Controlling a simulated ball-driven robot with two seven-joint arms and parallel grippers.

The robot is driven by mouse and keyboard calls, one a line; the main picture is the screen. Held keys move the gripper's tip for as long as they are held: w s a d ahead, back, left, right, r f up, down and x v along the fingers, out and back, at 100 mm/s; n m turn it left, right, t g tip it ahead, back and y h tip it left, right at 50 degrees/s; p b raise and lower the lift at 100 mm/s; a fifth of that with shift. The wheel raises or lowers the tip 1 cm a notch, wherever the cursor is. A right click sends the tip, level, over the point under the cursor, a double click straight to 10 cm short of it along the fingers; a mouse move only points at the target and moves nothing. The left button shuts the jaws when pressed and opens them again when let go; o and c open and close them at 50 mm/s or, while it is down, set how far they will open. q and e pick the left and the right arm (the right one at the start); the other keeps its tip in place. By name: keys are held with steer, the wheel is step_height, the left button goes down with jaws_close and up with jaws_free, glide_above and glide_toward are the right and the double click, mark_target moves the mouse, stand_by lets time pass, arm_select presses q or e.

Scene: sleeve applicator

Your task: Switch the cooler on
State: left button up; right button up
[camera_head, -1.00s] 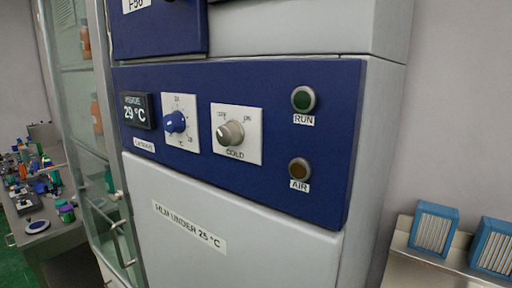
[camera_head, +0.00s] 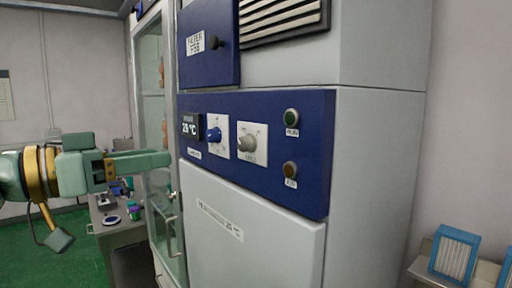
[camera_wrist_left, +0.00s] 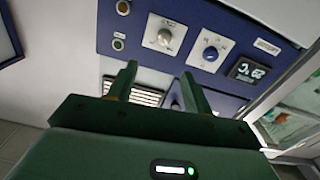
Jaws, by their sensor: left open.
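The cooler is a tall grey cabinet with a blue control panel (camera_head: 262,173) in the head view. A grey COLD knob (camera_head: 246,143) sits on a white plate, with a blue dial (camera_head: 213,135) and a 29 °C display (camera_head: 191,125) to its left. The green RUN lamp (camera_head: 292,116) and the brown AIR lamp (camera_head: 290,169) look unlit. My left gripper (camera_head: 158,161) is open and empty, left of the panel and apart from it. The left wrist view shows its fingers (camera_wrist_left: 160,88) with the panel upside down and the COLD knob (camera_wrist_left: 165,37) beyond them. My right gripper is out of view.
A glass-door cabinet (camera_head: 151,100) stands left of the cooler. A bench (camera_head: 116,226) with small items is behind my left arm. Blue-framed filters (camera_head: 455,254) stand on a shelf at lower right. A black knob (camera_head: 214,43) sticks out of the upper blue door.

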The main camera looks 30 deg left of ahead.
arm_select(q)
steer(key=w, duration=0.2)
steer(key=p, duration=0.8)
glide_toward(241, 144)
steer(key=p+x, duration=0.2)
steer(key=x, duration=0.5)
steer(key=shift+w+d, duration=0.1)
steer(key=shift+w, duration=0.3)
steer(key=shift+w+d, duration=0.2)
steer(key=shift+w, duration=0.05)
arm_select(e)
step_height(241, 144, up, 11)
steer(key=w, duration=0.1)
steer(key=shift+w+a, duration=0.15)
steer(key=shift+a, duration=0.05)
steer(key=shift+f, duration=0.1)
arm_select(q)
steer(key=shift+p, duration=0.3)
steer(key=c, duration=1)
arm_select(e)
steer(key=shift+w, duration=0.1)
